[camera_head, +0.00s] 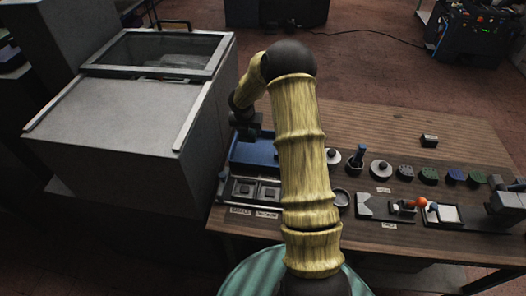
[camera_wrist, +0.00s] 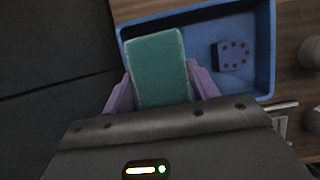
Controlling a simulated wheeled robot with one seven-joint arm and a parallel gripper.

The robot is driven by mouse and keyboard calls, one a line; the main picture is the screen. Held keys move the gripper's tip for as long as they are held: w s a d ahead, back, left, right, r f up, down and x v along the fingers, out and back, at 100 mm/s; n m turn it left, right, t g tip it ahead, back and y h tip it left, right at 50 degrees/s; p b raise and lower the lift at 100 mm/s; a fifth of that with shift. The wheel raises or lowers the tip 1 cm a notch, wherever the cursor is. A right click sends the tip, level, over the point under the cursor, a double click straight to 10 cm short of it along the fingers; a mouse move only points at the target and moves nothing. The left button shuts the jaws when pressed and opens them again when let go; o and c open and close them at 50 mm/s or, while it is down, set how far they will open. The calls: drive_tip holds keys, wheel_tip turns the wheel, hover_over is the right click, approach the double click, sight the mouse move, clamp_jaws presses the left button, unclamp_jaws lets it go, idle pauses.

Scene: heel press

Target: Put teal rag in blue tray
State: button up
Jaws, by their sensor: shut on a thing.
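The teal rag (camera_wrist: 158,68) is a flat rectangular block between the two purple fingers of my gripper (camera_wrist: 160,85) in the wrist view. My gripper is shut on it. The rag overlaps the left part of the blue tray (camera_wrist: 268,45) in that view; I cannot tell how high it is above the tray floor. In the head view the blue tray (camera_head: 252,152) lies at the left end of the wooden table, with my gripper (camera_head: 245,134) at its back left. The rag is hidden in the head view.
A small blue block with dark dots (camera_wrist: 233,55) lies in the tray's right part. A large grey cabinet (camera_head: 130,110) stands close left of the tray. Two dark square fixtures (camera_head: 256,191) sit in front of it. Several discs and tools fill the table's right side.

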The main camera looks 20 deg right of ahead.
drive_tip(key=shift+s, duration=0.2)
hover_over(251, 150)
drive_tip(key=s, duration=0.1)
drive_tip(key=f, duration=0.6)
drive_tip(key=shift+a, duration=0.35)
drive_tip(key=shift+f, duration=1.9)
drive_tip(key=shift+f+b, duration=0.2)
drive_tip(key=shift+b, duration=0.1)
drive_tip(key=o, duration=1)
drive_tip(key=shift+o, duration=0.2)
drive_tip(key=shift+r, duration=0.15)
